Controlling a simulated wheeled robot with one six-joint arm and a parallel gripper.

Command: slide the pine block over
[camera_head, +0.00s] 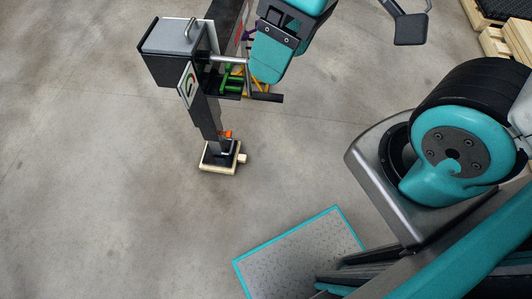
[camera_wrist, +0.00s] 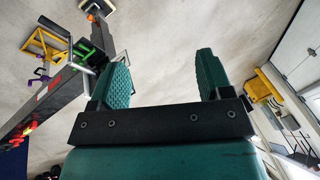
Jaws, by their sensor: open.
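The pine block (camera_head: 218,171) is a pale, flat wooden piece on the concrete floor in the head view. The black foot of an upright leg (camera_head: 214,148) stands over it and hides most of its top; I cannot tell whether they touch. A small pale stub (camera_head: 242,158) shows at its right side. In the wrist view, a pale piece at the top edge (camera_wrist: 107,5) appears to be the block. My gripper (camera_head: 268,72) is open and empty, above and right of the block in the head view. Both teal fingers stand apart in the wrist view (camera_wrist: 165,78).
A black box with a grey lid (camera_head: 175,38) tops the leg structure beside my gripper. A teal-edged grey plate (camera_head: 300,255) lies lower right. Pallets (camera_head: 505,35) stand top right. The floor left is clear.

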